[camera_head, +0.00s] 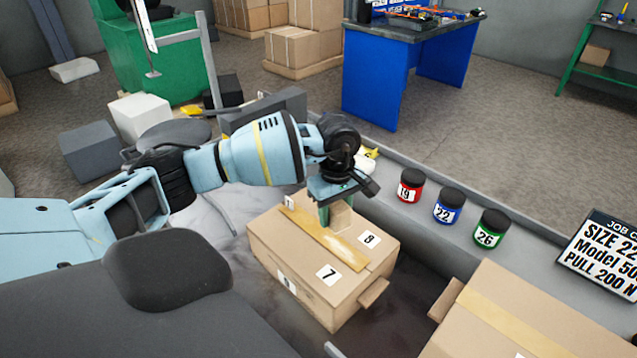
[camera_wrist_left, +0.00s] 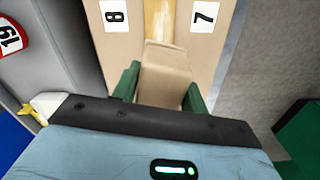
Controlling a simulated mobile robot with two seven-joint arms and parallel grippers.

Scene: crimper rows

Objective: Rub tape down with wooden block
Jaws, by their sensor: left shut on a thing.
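A closed cardboard box (camera_head: 300,262) with labels 7 and 8 stands in front of me in the head view. A yellowish tape strip (camera_head: 333,244) runs along its top; it also shows in the left wrist view (camera_wrist_left: 159,20). My left gripper (camera_head: 332,213) is over the box top, its green fingers pointing down. It is shut on a pale wooden block (camera_wrist_left: 165,72), which sits between the fingers in the wrist view, in line with the tape. The block's underside is hidden, so I cannot tell whether it touches the tape. My right gripper is not in view.
A second taped box (camera_head: 520,325) stands at the lower right. Red (camera_head: 410,187), blue (camera_head: 448,207) and green (camera_head: 490,230) numbered jars stand in a row on a grey ledge behind. A dark job sign (camera_head: 603,258) is at the right edge.

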